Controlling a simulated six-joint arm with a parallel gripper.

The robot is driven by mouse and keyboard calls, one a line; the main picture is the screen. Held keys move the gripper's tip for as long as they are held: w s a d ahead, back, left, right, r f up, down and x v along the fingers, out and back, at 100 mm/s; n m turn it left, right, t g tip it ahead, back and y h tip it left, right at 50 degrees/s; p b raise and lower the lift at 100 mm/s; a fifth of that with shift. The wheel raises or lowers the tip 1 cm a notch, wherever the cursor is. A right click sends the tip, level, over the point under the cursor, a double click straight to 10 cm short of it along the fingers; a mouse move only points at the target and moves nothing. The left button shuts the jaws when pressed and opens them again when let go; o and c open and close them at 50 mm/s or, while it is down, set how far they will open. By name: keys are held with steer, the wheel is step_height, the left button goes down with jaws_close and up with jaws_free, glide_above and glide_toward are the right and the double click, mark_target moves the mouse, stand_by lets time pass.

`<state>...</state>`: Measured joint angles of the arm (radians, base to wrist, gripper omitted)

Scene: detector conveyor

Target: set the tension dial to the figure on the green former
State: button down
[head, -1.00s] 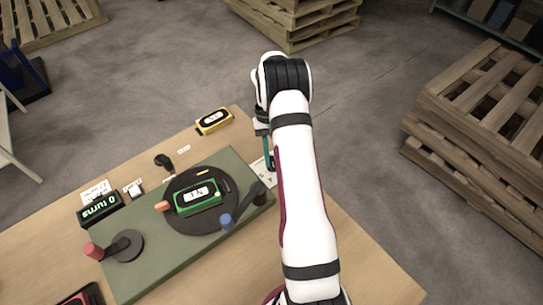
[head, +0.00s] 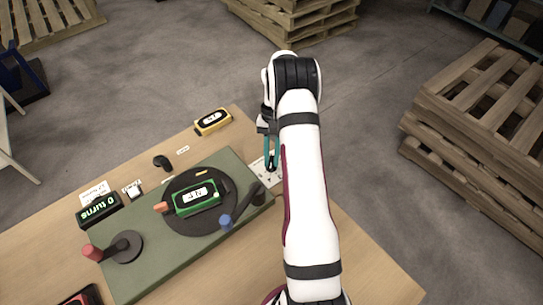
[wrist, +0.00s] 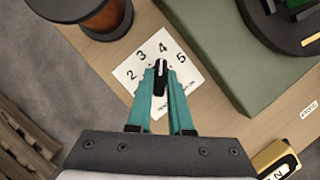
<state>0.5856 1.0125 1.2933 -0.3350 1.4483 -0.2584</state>
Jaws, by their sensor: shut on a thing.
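The tension dial is a small black knob (wrist: 160,78) on a white card (wrist: 185,65) with figures 2, 3, 4 and 5 showing; other markings are partly hidden by my fingers. My gripper (wrist: 160,88) has teal fingers closed around the knob, and the knob's white mark points at about 4. In the head view my gripper (head: 271,165) is over the dial card (head: 258,174) beside the green board. The green former (head: 197,198) lies on a black turntable (head: 175,222); the figure on its white label is too small to read with certainty.
A yellow former (head: 213,122) lies at the back edge of the table. A counter (head: 99,209) reads "0 turns". A crank with a red handle (head: 92,254) stands on the green board (head: 150,270). A brown spool (wrist: 92,14) stands close to the dial card.

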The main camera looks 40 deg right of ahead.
steer(key=c, duration=0.8)
jaws_free()
steer(key=v, duration=1.5)
steer(key=shift+w+d+r, duration=0.1)
steer(key=shift+r, duration=0.3)
